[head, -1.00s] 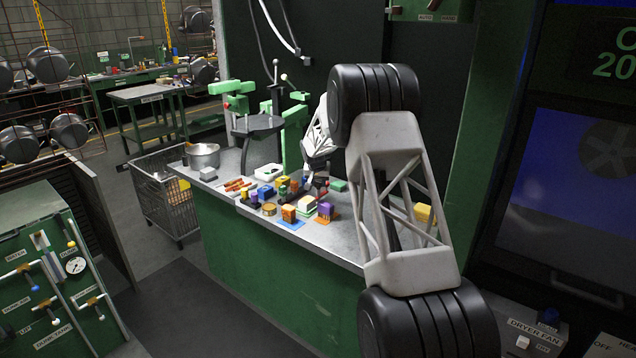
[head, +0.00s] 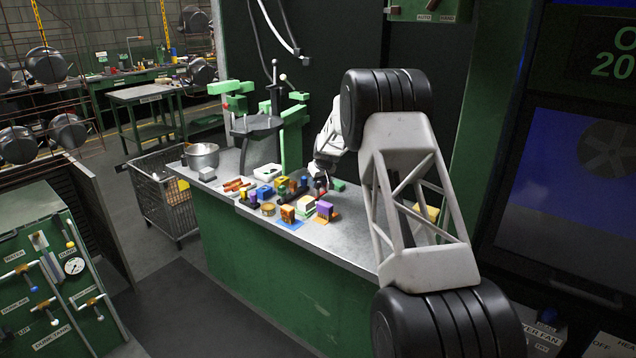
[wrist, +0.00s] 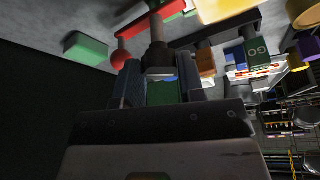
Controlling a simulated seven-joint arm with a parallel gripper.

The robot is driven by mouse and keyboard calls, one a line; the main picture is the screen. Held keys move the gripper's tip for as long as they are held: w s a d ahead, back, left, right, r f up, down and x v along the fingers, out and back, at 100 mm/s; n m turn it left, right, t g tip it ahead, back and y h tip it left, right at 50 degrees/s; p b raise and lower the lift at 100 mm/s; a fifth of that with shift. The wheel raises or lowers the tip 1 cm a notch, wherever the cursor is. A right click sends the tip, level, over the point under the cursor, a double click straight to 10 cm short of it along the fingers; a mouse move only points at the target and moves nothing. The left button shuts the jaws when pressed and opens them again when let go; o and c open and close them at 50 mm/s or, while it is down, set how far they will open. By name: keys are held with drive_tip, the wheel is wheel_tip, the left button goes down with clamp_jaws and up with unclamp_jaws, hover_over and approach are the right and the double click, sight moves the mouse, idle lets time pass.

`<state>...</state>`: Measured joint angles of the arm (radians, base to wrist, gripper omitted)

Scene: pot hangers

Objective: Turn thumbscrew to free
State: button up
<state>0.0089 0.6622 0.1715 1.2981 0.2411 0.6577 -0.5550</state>
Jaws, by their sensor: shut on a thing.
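In the wrist view my gripper (wrist: 163,88) has its two dark fingers close on either side of a dark cylindrical knob (wrist: 157,50). The knob is likely the thumbscrew, and its shaft runs up to a red part (wrist: 158,18). The gripper is shut on it. A red ball (wrist: 119,59) sits just left of the fingers. In the head view my gripper (head: 318,180) is low over the counter, at the right end of the coloured fixtures. The thumbscrew is too small and covered to make out there.
A green block (wrist: 86,47) lies left of the gripper in the wrist view. Several coloured blocks (head: 304,206) stand close on the metal counter (head: 345,240). A grey pot (head: 202,156) stands at its left end. Green fixture arms (head: 291,130) rise behind.

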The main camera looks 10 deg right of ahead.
drive_tip(key=n+y, duration=0.1)
drive_tip(key=n, duration=0.3)
drive_tip(key=shift+w+d+g, duration=0.1)
drive_tip(key=shift+d+g, duration=0.05)
drive_tip(key=shift+g, duration=0.25)
drive_tip(key=shift+n+g+y, duration=0.6)
drive_tip(key=shift+n+g, duration=0.1)
drive_tip(key=shift+n, duration=1.4)
drive_tip(key=o, duration=0.9)
drive_tip(key=shift+o, duration=0.2)
drive_tip(key=shift+r, duration=0.1)
drive_tip(key=v, duration=0.7)
drive_tip(key=shift+d+r, duration=0.15)
drive_tip(key=shift+r, duration=0.1)
